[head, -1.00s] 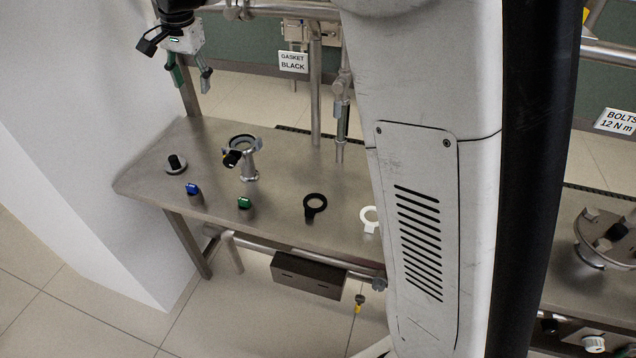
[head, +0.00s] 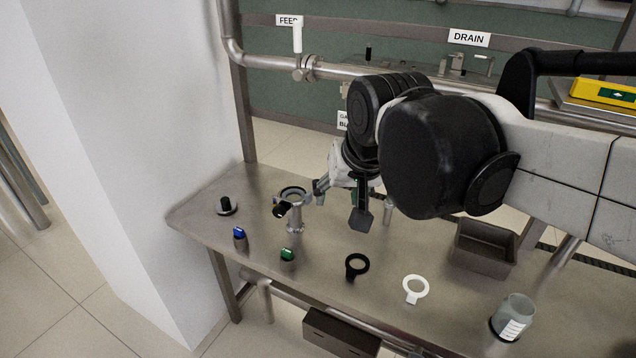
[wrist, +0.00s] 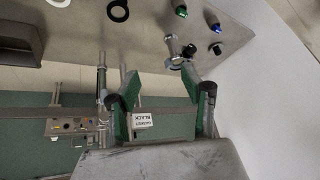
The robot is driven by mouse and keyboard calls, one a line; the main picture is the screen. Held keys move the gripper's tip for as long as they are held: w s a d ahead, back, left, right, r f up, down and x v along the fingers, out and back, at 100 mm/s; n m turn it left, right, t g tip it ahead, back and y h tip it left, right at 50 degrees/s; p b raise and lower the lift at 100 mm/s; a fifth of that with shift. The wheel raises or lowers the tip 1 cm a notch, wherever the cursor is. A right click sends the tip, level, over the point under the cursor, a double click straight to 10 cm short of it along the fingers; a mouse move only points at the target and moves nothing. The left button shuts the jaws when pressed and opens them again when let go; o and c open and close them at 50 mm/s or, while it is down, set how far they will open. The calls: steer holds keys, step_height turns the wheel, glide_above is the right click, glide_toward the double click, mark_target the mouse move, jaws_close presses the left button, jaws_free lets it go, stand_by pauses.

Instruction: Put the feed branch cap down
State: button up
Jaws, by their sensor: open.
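The cap, a grey disc with a black knob (head: 227,206), lies flat on the steel bench near its left end. It also shows in the wrist view (wrist: 216,48), beyond the right finger. My gripper (head: 340,203) is open and empty above the bench, to the right of the cap and apart from it. In the wrist view its green-padded fingers (wrist: 160,80) stand wide apart with nothing between them.
A short upright pipe piece with a clamp (head: 295,215) stands between the cap and my gripper. Blue (head: 240,238) and green (head: 288,257) knobbed parts, a black ring (head: 356,267), a white ring (head: 415,289), a jar (head: 513,317) and a bin (head: 483,252) are on the bench (head: 200,230).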

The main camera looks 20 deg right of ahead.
steer(key=s+d+f+n+t, duration=0.1)
steer(key=s+d+f, duration=0.1)
steer(key=s+f, duration=0.4)
steer(key=shift+s+n, duration=0.4)
steer(key=shift+s, duration=0.75)
